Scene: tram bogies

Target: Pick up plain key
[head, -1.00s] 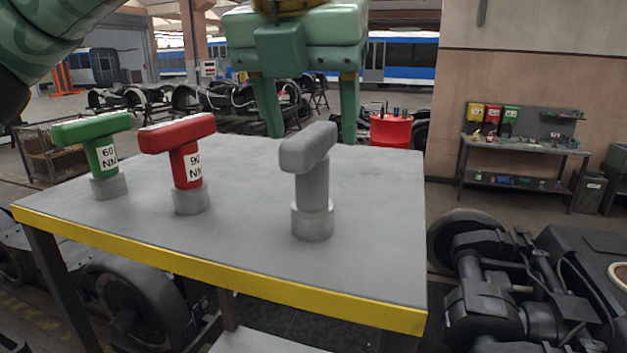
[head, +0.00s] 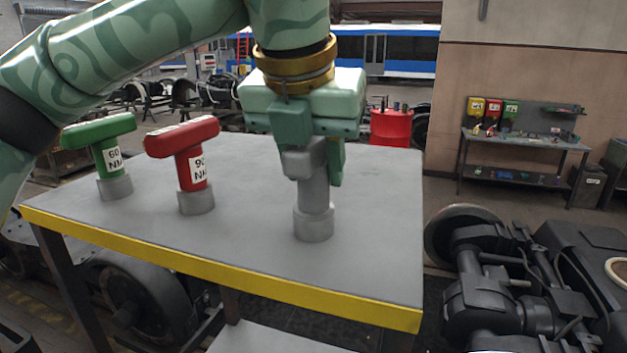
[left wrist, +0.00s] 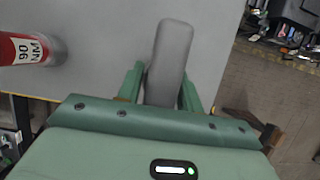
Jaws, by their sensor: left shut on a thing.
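The plain key (head: 314,205) is grey and T-shaped. It stands upright on the grey table, its round base on the tabletop. My left gripper (head: 313,165) comes down from above and is shut on its crossbar, with fingers on both sides. In the left wrist view the plain key's bar (left wrist: 170,55) runs between the two fingertips (left wrist: 163,90). The gripper hides part of the bar in the head view. My right gripper is not in view.
A red key (head: 184,140) marked 90 NM and a green key (head: 100,135) marked 60 NM stand to the left on the table (head: 250,235). The table has a yellow front edge. A red drum (head: 391,128) stands behind it. Dark bogie parts (head: 530,275) lie at right.

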